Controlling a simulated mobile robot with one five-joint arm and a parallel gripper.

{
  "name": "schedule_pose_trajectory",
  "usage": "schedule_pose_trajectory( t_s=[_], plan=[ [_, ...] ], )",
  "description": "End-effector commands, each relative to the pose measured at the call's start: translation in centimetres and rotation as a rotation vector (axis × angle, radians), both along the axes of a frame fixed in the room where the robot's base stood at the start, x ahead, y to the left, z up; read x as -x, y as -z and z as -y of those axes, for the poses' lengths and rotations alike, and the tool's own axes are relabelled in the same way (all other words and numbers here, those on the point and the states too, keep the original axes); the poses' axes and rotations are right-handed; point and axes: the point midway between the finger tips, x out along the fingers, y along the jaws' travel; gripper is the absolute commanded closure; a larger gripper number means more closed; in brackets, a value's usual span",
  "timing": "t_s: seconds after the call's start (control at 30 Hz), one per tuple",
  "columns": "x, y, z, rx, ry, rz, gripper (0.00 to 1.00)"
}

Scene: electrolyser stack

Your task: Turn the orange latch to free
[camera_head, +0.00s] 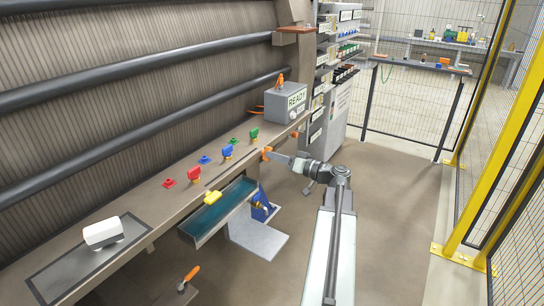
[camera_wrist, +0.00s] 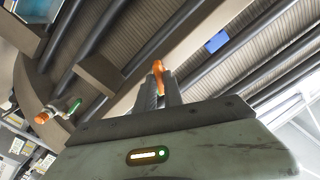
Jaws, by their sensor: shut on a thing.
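The orange latch (camera_head: 266,153) is at the front edge of the long bench (camera_head: 140,215), near the middle of the head view. My gripper (camera_head: 272,156) reaches it from the right, with the arm stretched out roughly level. In the wrist view the latch (camera_wrist: 157,67) shows as an orange piece between the tips of my two grey fingers (camera_wrist: 159,88). The fingers are shut on it. They hide its lower part, and its exact turn angle cannot be told.
A grey box with a READY sign (camera_head: 287,103) stands on the bench beyond the latch. Red, blue and green pieces (camera_head: 228,152) sit along the bench. A teal tray (camera_head: 208,222) holding a yellow piece (camera_head: 212,197) hangs at its front. The floor (camera_head: 385,200) on the right is clear.

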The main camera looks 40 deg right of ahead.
Motion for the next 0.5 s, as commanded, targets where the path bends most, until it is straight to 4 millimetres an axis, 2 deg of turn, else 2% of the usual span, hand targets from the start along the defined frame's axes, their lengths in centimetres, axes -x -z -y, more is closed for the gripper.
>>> schedule_pose_trajectory(
  t_s=[0.3, 0.5],
  plan=[
    [-0.01, 0.0, 0.07, -0.042, 0.002, -0.01, 1.0],
    [-0.02, -0.01, 0.06, -0.325, 0.001, -0.08, 1.0]
  ],
)
